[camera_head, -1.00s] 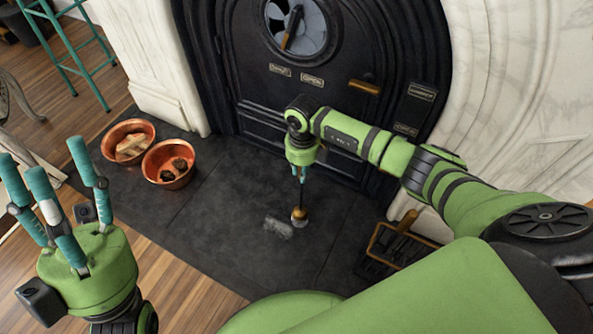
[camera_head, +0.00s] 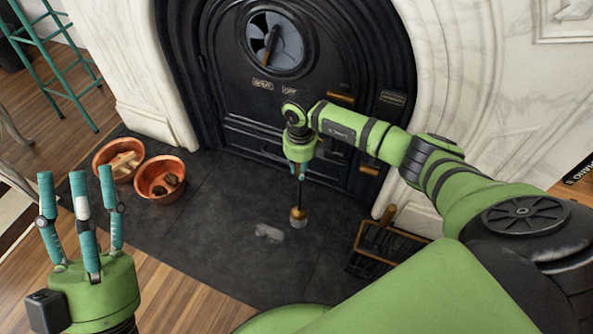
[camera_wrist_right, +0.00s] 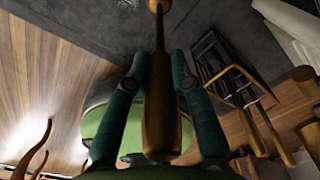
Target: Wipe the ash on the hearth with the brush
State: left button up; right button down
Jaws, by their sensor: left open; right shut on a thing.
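A small pale grey ash patch (camera_head: 268,232) lies on the dark stone hearth (camera_head: 205,235), in front of the black stove door. My right gripper (camera_head: 299,174) is shut on the brush, whose wooden handle (camera_wrist_right: 160,115) lies between the fingers in the right wrist view. The brush head (camera_head: 299,217) points down, just right of the ash and apart from it. I cannot tell whether its bristles touch the stone. My left gripper (camera_head: 77,185) is open and empty, fingers up, at the lower left.
Two copper bowls (camera_head: 160,179) (camera_head: 118,160) stand on the hearth's left part. A fire-tool rack (camera_head: 385,246) stands at the right, near the marble surround. The black fireplace door (camera_head: 240,90) closes off the back. The hearth between bowls and ash is clear.

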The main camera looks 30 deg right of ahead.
jog(key=shift+r, duration=0.25)
jog(key=shift+d+r+p, duration=0.1)
jog(key=shift+r+p, duration=0.25)
jog(key=shift+p, duration=0.05)
pick_arm(q)
jog(key=w+a+f+n+g+y, duration=0.2)
jog(key=w+f+g+y, duration=0.2)
jog(key=f, duration=0.4)
jog(key=shift+w+a+f+y+p, duration=0.2)
jog(key=shift+w+f+y+p, duration=0.15)
jog(key=shift+w, duration=0.3)
pick_arm(e)
jog(key=shift+r, duration=0.5)
pick_arm(q)
jog(key=shift+r, duration=0.1)
